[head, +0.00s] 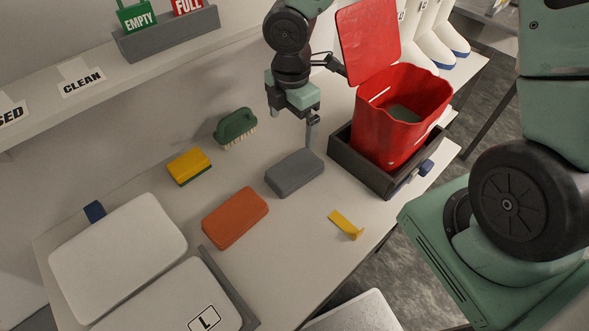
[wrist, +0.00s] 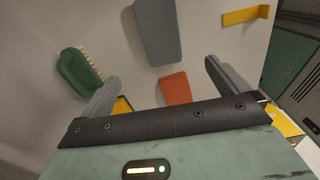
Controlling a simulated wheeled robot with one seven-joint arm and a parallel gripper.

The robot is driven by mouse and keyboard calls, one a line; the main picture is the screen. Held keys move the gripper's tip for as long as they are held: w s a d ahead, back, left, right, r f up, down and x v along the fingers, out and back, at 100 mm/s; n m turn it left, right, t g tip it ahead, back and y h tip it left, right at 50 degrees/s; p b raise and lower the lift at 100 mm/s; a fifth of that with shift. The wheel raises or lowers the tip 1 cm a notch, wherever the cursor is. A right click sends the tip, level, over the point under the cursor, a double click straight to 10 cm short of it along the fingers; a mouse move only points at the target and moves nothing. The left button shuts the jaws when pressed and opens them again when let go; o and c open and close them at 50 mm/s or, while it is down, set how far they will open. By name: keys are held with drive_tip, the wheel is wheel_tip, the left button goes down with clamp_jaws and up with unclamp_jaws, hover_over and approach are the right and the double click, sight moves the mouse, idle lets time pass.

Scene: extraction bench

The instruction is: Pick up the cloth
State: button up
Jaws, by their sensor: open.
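No open cloth shows; two flat, rounded pads lie on the bench, and I cannot tell for sure which is the cloth. The grey one (head: 295,173) lies just below my gripper in the head view, and in the wrist view it (wrist: 158,32) is at the top centre. The orange one (head: 235,217) lies to its lower left and shows between the fingers in the wrist view (wrist: 175,89). My gripper (head: 309,125) is above the bench behind the grey pad, open and empty; its two fingers stand apart in the wrist view (wrist: 163,86).
A red lidded bin (head: 400,120) in a dark tray stands right of my gripper. A green brush (head: 236,126), a yellow-green sponge (head: 189,166) and a yellow scraper (head: 346,225) lie around the pads. White lids (head: 118,255) cover the left. Bare bench separates the items.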

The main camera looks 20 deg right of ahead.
hover_over(295, 168)
drive_tip(key=a, duration=0.1)
wheel_tip(295, 168, down, 10)
drive_tip(key=shift+r+b, duration=0.1)
drive_tip(key=shift+b, duration=0.2)
drive_tip(key=shift+d+f, duration=0.15)
drive_tip(key=shift+f, duration=0.85)
drive_tip(key=shift+d+f, duration=0.2)
drive_tip(key=shift+f, duration=0.85)
drive_tip(key=shift+d+f, duration=0.15)
drive_tip(key=shift+f, duration=0.85)
drive_tip(key=shift+w, duration=0.1)
drive_tip(key=c, duration=1)
